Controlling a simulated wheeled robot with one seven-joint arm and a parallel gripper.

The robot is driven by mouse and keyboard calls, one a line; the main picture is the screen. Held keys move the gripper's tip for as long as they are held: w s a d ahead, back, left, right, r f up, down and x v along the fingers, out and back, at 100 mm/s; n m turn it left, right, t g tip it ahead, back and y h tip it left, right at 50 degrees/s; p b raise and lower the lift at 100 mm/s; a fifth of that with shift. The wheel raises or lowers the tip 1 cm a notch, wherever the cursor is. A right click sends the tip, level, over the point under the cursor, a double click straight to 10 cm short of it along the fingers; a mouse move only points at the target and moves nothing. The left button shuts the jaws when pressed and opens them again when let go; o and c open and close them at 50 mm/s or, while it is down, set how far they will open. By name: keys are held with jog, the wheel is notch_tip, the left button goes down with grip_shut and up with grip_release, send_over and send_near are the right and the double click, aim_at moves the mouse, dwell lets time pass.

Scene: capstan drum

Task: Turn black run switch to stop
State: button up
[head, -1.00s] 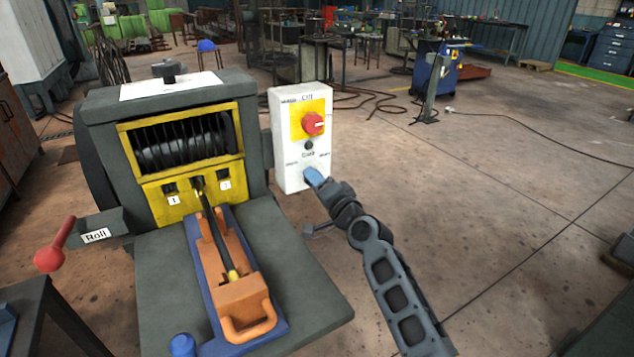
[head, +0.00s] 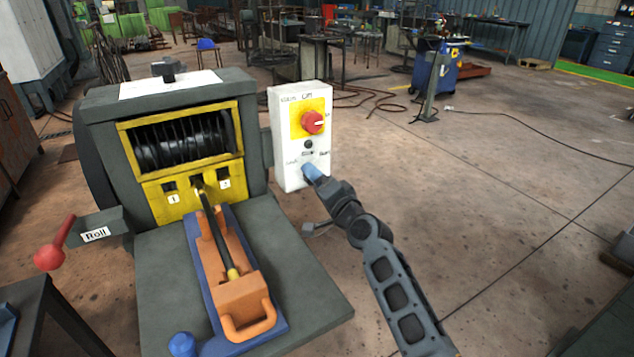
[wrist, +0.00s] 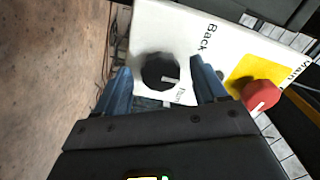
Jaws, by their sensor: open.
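The black run switch (wrist: 160,72) is a round knob with a white mark, low on the white control box (head: 284,150). In the wrist view its mark points right, near a small label that I cannot read clearly. My gripper (wrist: 160,76) is open, with one blue finger on each side of the knob; I see no clear contact.
A red-ended Roll lever (head: 49,257) sticks out at far left.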

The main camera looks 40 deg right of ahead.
jog(key=v, duration=0.8)
jog(key=shift+w, duration=0.1)
dwell(0.3)
